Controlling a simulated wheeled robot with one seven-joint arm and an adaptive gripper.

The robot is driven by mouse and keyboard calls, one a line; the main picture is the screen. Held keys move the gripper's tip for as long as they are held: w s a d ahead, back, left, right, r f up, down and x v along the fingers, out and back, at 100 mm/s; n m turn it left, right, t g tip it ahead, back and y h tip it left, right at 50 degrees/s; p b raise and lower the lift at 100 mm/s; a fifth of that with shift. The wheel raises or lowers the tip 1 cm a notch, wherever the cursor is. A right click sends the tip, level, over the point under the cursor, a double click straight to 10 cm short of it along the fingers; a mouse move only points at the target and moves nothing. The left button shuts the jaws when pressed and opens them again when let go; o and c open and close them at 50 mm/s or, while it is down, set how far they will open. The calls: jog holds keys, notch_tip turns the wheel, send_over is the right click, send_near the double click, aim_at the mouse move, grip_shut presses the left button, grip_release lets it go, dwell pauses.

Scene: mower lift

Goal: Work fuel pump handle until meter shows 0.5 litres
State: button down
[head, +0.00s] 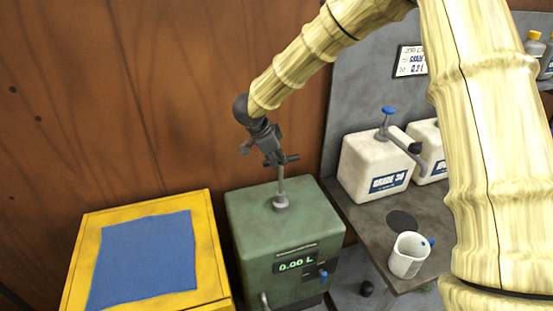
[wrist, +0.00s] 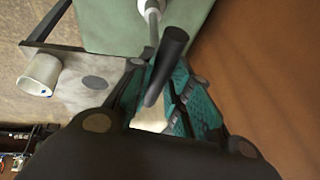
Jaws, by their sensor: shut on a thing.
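The fuel pump is a green box (head: 285,235) with a grey rod rising from its top to a dark crossbar handle (head: 283,160). Its meter (head: 294,264) on the front reads 0.00 L. My gripper (head: 270,150) is above the pump, shut on the handle at the top of the rod. In the wrist view the dark handle (wrist: 168,62) runs between the teal-padded fingers (wrist: 165,85), and the pale rod base (wrist: 150,6) shows beyond on the green top (wrist: 110,22). The fingers partly hide the handle's grip.
A yellow box (head: 208,240) with a blue cloth (head: 145,262) stands left of the pump. At right, a grey bench (head: 368,222) holds a white jug (head: 408,255) and white containers (head: 372,165). A brown wooden wall (head: 130,100) is close behind.

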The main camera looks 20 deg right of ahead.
jog(key=shift+w+r, duration=0.15)
jog(key=shift+r, duration=0.15)
jog(key=c, duration=1.7)
grip_release()
jog(key=o, duration=0.4)
jog(key=v, duration=1.2)
